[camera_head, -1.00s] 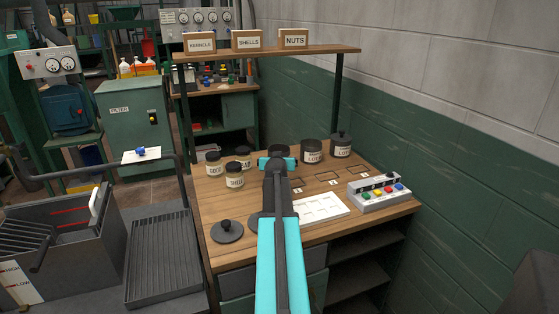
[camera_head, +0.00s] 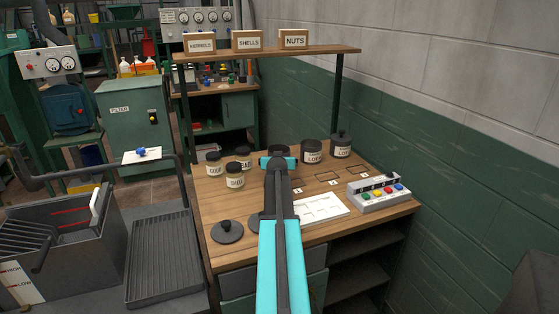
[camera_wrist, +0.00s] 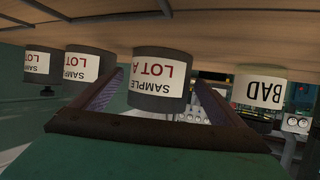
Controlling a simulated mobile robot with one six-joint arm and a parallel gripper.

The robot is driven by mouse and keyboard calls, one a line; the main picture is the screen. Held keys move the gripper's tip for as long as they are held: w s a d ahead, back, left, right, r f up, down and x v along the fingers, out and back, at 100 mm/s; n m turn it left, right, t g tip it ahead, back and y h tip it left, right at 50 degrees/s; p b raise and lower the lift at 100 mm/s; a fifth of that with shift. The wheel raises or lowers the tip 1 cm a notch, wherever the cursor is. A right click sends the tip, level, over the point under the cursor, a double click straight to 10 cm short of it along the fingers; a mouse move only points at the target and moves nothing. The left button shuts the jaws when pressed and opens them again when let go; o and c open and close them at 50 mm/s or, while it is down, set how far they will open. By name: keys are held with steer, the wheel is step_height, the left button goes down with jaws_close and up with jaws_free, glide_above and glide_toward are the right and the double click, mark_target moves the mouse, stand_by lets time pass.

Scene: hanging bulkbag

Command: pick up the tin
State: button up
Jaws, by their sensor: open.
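A dark tin with a white label reading SAMPLE LOT A (camera_wrist: 158,78) stands on the wooden bench and appears upside down in the wrist view. My gripper (camera_wrist: 155,105) is open, with one finger on each side of this tin in that view. I cannot tell whether the fingers touch it. In the head view my gripper (camera_head: 279,164) is over the bench and hides most of the tin (camera_head: 279,149) behind it. Two similar sample tins stand to its right, a nearer one (camera_head: 312,152) and a knob-topped one (camera_head: 341,146).
Smaller jars, one labelled BAD (camera_wrist: 260,90), stand left of the tin in the head view. A round knobbed lid (camera_head: 227,231), a white tray (camera_head: 322,208) and a button box (camera_head: 379,194) lie on the bench (camera_head: 258,240). A shelf (camera_head: 270,53) spans above.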

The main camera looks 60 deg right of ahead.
mark_target(280, 150)
steer(key=shift+x, duration=1.7)
steer(key=c, duration=1.3)
steer(key=shift+r, duration=0.1)
steer(key=shift+r, duration=1.45)
steer(key=shift+s+r, duration=0.15)
steer(key=shift+r, duration=0.15)
steer(key=s+a, duration=0.3)
steer(key=s, duration=0.1)
steer(key=s+a+r+b, duration=0.1)
steer(key=s+a, duration=0.2)
steer(key=s, duration=0.1)
steer(key=s+a+b, duration=0.1)
steer(key=s+a, duration=0.3)
steer(key=shift+s+r, duration=0.15)
